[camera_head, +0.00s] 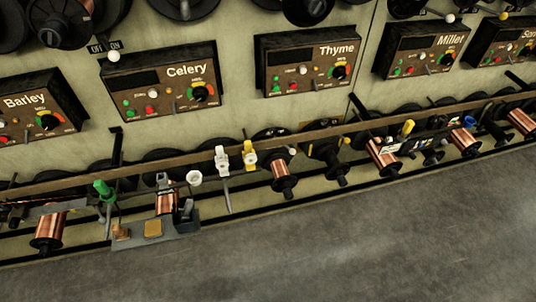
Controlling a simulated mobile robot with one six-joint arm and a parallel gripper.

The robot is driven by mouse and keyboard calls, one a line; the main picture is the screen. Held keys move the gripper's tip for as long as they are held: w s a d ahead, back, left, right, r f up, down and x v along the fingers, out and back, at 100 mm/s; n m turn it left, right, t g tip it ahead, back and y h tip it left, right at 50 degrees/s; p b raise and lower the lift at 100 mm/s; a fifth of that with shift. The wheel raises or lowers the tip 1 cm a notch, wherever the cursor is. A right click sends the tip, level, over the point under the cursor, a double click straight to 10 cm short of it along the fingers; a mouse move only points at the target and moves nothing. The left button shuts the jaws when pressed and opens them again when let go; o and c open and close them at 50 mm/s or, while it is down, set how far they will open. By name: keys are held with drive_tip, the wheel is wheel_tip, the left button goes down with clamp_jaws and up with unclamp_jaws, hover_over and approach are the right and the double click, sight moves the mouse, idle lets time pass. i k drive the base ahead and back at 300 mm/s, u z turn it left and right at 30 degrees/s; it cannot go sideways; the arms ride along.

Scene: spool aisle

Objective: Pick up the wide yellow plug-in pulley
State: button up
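A yellow piece (249,155) sits at the long brown rail, in the middle of the head view, right beside a similar white piece (222,159). The pieces are too small for me to tell for sure which is the wide yellow plug-in pulley. My gripper is not in view.
The brown rail (90,182) runs along the wall, with copper spools (284,178) below it. A green piece (104,190) and a small grey platform (190,225) are at left. Labelled control boxes, including Celery (165,80), hang above. The grey floor (350,245) in front is clear.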

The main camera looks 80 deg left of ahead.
sight(249, 156)
drive_tip(key=u, duration=0.5)
drive_tip(key=i, duration=0.3)
drive_tip(key=u, duration=0.55)
drive_tip(key=k, duration=0.25)
drive_tip(key=u, duration=2.85)
drive_tip(key=k, duration=0.2)
drive_tip(key=u, duration=1.05)
